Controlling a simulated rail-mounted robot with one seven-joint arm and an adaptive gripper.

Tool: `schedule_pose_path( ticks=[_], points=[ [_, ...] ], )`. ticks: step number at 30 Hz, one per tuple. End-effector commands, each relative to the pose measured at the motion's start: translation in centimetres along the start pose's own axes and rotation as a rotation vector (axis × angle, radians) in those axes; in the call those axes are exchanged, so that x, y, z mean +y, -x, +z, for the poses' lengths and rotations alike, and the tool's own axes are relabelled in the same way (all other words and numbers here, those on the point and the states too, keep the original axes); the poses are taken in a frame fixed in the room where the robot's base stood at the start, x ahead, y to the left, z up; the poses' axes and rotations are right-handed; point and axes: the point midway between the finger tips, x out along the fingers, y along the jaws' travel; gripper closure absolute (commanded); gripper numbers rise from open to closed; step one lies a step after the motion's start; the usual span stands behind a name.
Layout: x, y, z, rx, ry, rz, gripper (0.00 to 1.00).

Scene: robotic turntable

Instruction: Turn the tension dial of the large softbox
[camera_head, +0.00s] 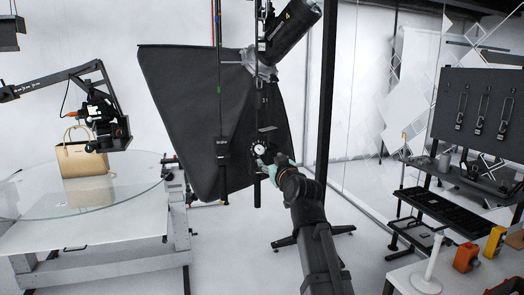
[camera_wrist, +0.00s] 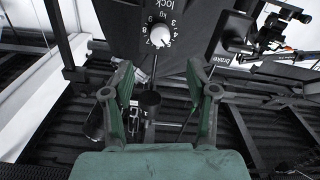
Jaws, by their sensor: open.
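The large black softbox (camera_head: 185,95) hangs tilted in the middle of the head view. Its tension dial (camera_head: 259,149) is a small round white dial on a black part in front of the softbox. In the wrist view the dial shows as a white knob (camera_wrist: 157,36), with numbers and the word "lock" printed around it. My gripper (camera_wrist: 160,76) is open and empty. Its two green fingers point toward the knob, with the knob beyond the fingertips and roughly centred between them. In the head view my gripper (camera_head: 272,164) is just below the dial; whether it touches anything is unclear.
A glass turntable (camera_head: 110,200) with a tan handbag (camera_head: 80,158) stands at left, and a camera arm (camera_head: 50,84) reaches over it. A dark vertical post (camera_head: 327,90) stands right of the softbox. A tool rack (camera_head: 475,110) and table with orange items are at right.

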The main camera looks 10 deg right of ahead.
Motion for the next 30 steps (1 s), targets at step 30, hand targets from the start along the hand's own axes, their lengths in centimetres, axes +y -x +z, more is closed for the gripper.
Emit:
schedule_pose_path(
  ticks=[30],
  points=[
    [0.0, -9.7, 0.1, -0.001, -0.001, -0.001, 0.53]
  ],
)
